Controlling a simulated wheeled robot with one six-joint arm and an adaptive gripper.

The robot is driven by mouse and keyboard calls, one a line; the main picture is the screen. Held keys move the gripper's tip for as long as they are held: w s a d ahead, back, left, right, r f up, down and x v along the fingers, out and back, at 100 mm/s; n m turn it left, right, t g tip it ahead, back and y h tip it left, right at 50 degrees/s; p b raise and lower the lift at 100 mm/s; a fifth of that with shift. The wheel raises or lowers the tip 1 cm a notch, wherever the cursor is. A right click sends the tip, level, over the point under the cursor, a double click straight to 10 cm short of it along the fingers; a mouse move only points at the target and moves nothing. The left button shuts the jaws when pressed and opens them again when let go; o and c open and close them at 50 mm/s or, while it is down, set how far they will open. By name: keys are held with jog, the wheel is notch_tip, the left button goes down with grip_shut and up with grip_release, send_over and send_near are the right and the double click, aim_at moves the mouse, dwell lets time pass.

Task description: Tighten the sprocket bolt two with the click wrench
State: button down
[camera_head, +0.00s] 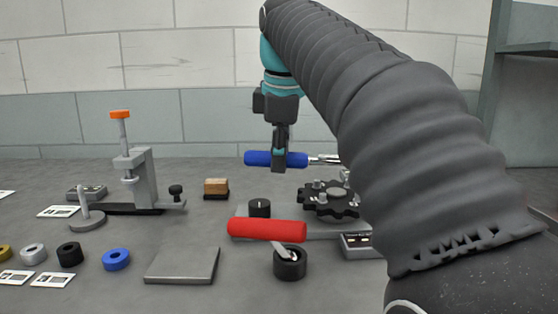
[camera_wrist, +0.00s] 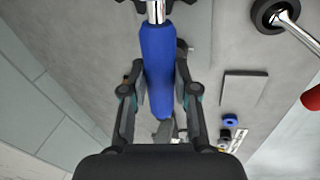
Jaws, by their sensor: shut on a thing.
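My gripper (camera_head: 279,163) is shut on the blue handle of a wrench (camera_head: 256,158) and holds it level above the bench. The wrench's chrome shaft points right, toward the dark toothed sprocket (camera_head: 318,205), and its far end is hidden behind my arm. Several bolts stand on the sprocket, around a grey hub; which one is bolt two I cannot tell. In the wrist view the blue wrench (camera_wrist: 157,60) lies between my fingers (camera_wrist: 159,75), its shaft cut off at the top edge. A second wrench, red-handled (camera_head: 266,229), rests with its head at a black round holder (camera_head: 290,264).
A grey square plate (camera_head: 182,265) lies at front. Blue (camera_head: 116,260), black (camera_head: 70,254) and silver (camera_head: 33,254) rings lie left. A clamp-like fixture with an orange top (camera_head: 120,115) stands behind them. A wooden-topped block (camera_head: 216,187) sits mid-bench. The wall is behind.

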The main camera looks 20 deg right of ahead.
jog(key=shift+r, duration=0.45)
